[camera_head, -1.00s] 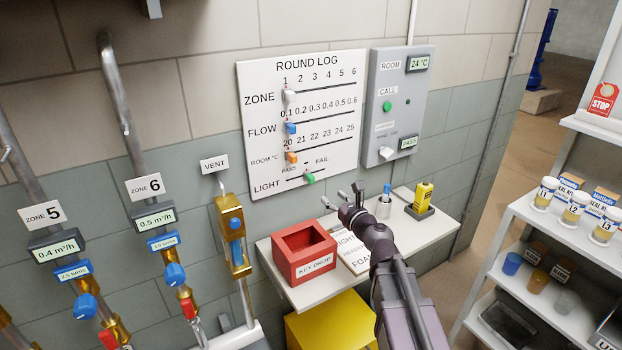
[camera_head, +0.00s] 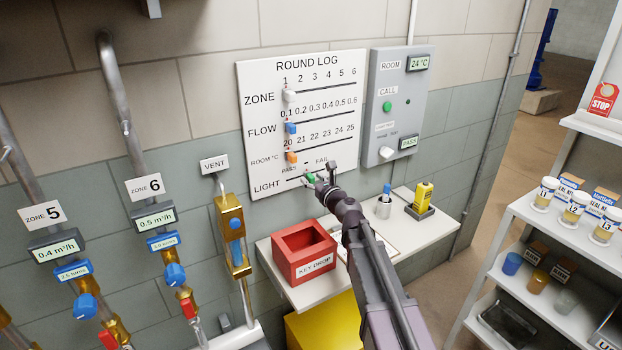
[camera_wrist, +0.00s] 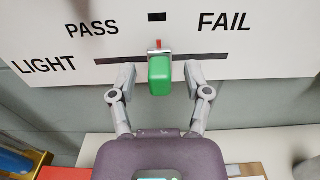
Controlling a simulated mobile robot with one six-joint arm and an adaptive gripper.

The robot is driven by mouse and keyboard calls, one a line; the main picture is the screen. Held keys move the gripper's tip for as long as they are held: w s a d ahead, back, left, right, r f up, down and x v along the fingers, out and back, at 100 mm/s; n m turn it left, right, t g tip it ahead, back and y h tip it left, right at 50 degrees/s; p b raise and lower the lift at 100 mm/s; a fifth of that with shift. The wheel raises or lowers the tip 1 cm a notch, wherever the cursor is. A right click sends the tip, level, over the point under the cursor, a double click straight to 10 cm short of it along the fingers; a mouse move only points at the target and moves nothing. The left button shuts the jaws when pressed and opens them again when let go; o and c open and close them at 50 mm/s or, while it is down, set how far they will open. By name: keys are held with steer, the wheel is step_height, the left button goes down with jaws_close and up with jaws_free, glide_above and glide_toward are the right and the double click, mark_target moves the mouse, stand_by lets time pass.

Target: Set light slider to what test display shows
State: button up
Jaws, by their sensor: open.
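My gripper (camera_wrist: 160,90) is open, with one finger on each side of the green knob and small gaps visible. The test display (camera_head: 408,143) on the grey wall panel reads PASS. The round log board (camera_head: 262,110) carries the LIGHT row at its bottom.
White, blue and orange sliders sit above on the board. A red key drop box (camera_head: 304,252), a cup (camera_head: 384,207) and a yellow device (camera_head: 422,196) stand on the shelf below. Valve pipes are at the left, and shelving with jars (camera_head: 573,209) is at the right.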

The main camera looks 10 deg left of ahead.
steer(key=shift+w+a, duration=0.3)
steer(key=shift+w, duration=0.05)
jaws_close()
steer(key=shift+d, duration=0.1)
